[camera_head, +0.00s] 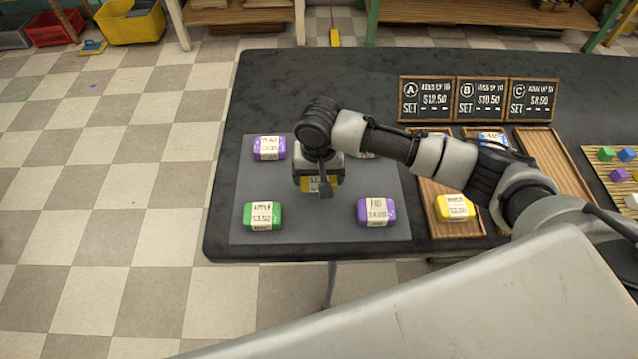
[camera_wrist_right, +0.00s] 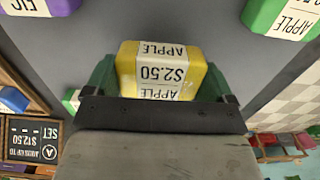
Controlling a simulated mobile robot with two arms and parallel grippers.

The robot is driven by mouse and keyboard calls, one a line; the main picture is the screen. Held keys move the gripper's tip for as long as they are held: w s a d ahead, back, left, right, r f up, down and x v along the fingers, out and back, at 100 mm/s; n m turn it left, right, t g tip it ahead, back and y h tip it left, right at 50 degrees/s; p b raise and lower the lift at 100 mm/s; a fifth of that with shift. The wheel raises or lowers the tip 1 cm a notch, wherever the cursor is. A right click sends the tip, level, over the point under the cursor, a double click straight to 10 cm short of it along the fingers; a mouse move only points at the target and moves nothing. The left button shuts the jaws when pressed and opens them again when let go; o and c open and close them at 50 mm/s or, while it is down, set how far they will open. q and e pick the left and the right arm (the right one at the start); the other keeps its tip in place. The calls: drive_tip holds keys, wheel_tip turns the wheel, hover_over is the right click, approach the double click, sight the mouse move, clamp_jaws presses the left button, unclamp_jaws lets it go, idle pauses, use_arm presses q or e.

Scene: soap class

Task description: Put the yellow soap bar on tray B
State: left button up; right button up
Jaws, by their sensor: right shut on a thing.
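A yellow soap bar (camera_head: 308,184) with a white label is between the jaws of my right gripper (camera_head: 319,185), over the grey mat. In the right wrist view the yellow bar (camera_wrist_right: 160,72) reads APPLE $2.50, with a jaw of the right gripper (camera_wrist_right: 160,85) on each side. I cannot tell how far it is above the mat. Tray B (camera_head: 468,131) is the middle wooden tray below sign B; a blue soap bar (camera_head: 492,138) is at its far end, and my right arm hides much of the tray. My left gripper is not in view.
Purple bars (camera_head: 270,147) (camera_head: 376,212) and a green bar (camera_head: 263,216) lie on the mat (camera_head: 320,230); another is mostly hidden behind my arm. Another yellow bar (camera_head: 455,207) lies on tray A (camera_head: 432,190). Tray C (camera_head: 557,160) looks empty. Price signs (camera_head: 465,98) stand behind.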

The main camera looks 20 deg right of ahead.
drive_tip(key=shift+s+f, duration=0.1)
drive_tip(key=shift+f, duration=1.6)
drive_tip(key=o, duration=0.8)
